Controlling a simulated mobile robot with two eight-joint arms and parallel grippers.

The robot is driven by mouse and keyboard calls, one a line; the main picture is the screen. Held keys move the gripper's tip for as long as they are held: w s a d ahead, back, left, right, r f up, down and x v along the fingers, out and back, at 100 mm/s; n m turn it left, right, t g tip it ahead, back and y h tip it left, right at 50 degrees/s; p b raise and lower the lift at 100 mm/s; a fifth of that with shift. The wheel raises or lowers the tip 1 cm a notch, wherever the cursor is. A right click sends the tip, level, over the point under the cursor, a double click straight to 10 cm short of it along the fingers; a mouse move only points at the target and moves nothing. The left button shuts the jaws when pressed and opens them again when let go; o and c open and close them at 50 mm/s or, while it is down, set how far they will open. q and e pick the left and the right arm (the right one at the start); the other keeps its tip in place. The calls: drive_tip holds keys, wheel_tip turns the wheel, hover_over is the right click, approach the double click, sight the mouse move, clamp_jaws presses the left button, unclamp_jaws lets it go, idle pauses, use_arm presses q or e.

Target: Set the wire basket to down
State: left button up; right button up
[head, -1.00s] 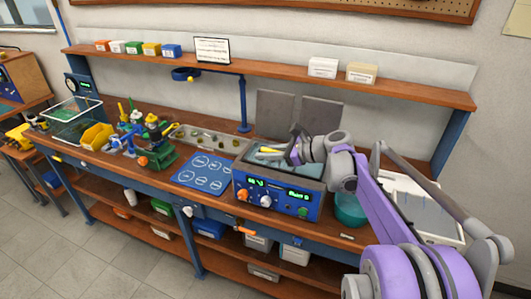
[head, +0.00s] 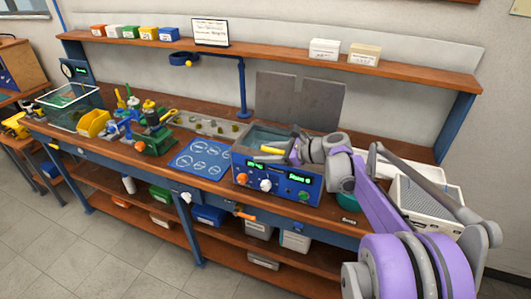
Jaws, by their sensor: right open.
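The tank unit (head: 277,189) is a blue-fronted box with green displays and knobs, standing on the bench right of centre. A yellow bar (head: 271,150) shows at its open top; it may be the wire basket's handle. The basket's mesh cannot be made out, so I cannot tell whether it is up or down. My right gripper (head: 292,149) is open over the tank's right rear part, close to the yellow bar. I cannot tell whether they touch. My purple and grey right arm hides the tank's right side. My left gripper is not in view.
A blue mat with white outlines (head: 203,159) lies left of the tank. A green vise-like fixture (head: 155,139) and a clear bin (head: 64,113) stand farther left. A teal bowl (head: 347,187) and a white vented box (head: 425,204) are partly behind my arm. A shelf (head: 270,58) runs above.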

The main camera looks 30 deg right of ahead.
drive_tip(key=v, duration=1)
drive_tip(key=shift+s+d+r+b, duration=0.2)
drive_tip(key=shift+s+b, duration=0.1)
